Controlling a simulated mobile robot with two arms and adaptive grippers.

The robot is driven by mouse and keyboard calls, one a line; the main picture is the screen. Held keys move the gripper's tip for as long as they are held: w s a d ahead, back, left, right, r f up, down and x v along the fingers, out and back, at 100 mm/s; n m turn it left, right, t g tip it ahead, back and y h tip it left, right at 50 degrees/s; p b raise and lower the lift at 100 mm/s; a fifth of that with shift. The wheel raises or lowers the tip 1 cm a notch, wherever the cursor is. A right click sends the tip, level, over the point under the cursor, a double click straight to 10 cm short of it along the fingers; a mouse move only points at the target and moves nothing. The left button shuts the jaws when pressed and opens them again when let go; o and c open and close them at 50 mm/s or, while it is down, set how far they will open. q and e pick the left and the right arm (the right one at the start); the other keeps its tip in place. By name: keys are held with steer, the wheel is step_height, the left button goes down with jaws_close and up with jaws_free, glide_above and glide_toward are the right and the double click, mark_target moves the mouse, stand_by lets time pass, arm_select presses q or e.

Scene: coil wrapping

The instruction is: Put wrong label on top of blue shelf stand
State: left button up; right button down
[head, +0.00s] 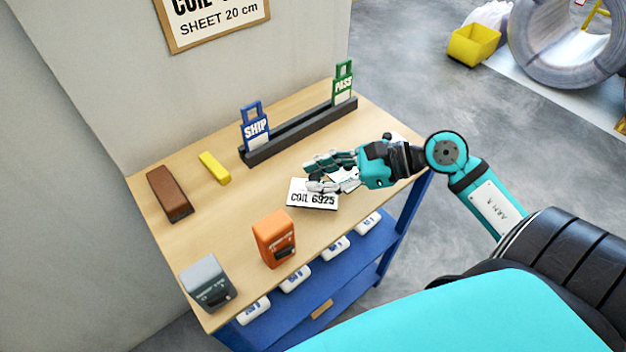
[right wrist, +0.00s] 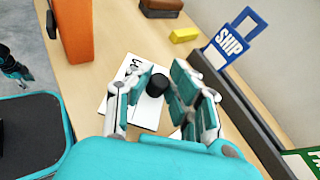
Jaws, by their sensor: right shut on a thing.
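A white label plate reading COIL 6925 (head: 312,198) is at the wooden top of the blue shelf stand (head: 408,215), near its front edge. My right gripper (head: 325,176) is over the plate's far side, shut on the label. In the right wrist view, the fingers of my right gripper (right wrist: 158,95) flank a black knob (right wrist: 157,85) above the white label (right wrist: 146,112). I cannot tell whether the plate touches the wood. A small teal and dark part at the left edge of that view may be my left gripper (right wrist: 14,68); its jaws are unclear.
A dark rack (head: 300,133) holds a blue SHIP tag (head: 255,127) and a green PASS tag (head: 343,84). A brown block (head: 168,194), yellow block (head: 214,167), orange device (head: 273,240) and grey device (head: 207,282) stand on the left. White rolls (head: 295,279) lie on the shelf below.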

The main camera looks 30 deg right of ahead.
steer(key=shift+w+a, duration=0.3)
steer(key=shift+w, duration=0.05)
steer(key=shift+w+a+f, duration=0.1)
steer(key=shift+f, duration=0.05)
step_height(320, 180, down, 3)
steer(key=shift+f+b, duration=0.2)
steer(key=shift+b, duration=0.9)
steer(key=shift+f, duration=0.1)
steer(key=c, duration=1.2)
jaws_free()
arm_select(q)
steer(key=shift+w+d+f, duration=0.1)
steer(key=shift+w+f, duration=0.15)
steer(key=shift+f, duration=0.25)
steer(key=shift+w+d+f, duration=0.1)
steer(key=shift+w+f, duration=0.1)
steer(key=shift+f, duration=0.25)
